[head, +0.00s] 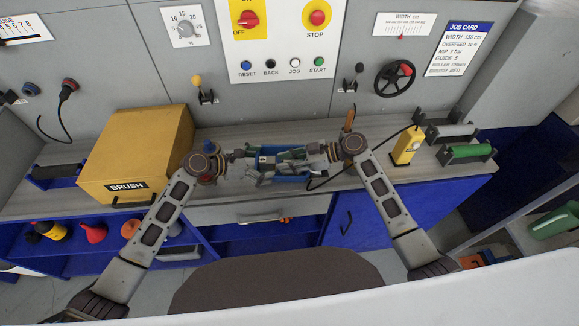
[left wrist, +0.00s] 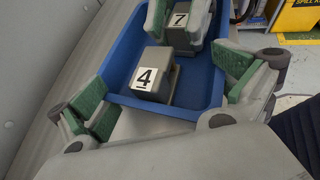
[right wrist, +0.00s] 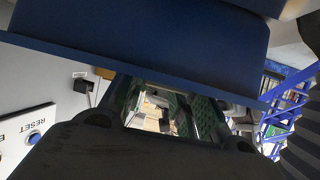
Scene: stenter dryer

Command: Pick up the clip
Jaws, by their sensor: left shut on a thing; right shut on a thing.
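A blue tray (head: 290,179) sits on the grey worktop and holds grey clips with number labels. Clip 4 (left wrist: 157,80) lies at its near end in the left wrist view, and clip 7 (left wrist: 180,37) stands beyond it. My left gripper (head: 266,165) has its green-padded fingers (left wrist: 160,75) wide apart, one at each side of the tray, with clip 4 between them but not visibly touching. My right gripper (head: 303,155) reaches in from the right, its green pads (right wrist: 187,115) close around clip 7. The exact contacts are partly hidden.
A yellow BRUSH box (head: 135,150) stands left of the tray. A yellow device (head: 407,145) with a black cable and green and grey rollers (head: 466,151) are at the right. The control panel (head: 285,40) rises behind the worktop. A drawer (head: 255,212) lies below.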

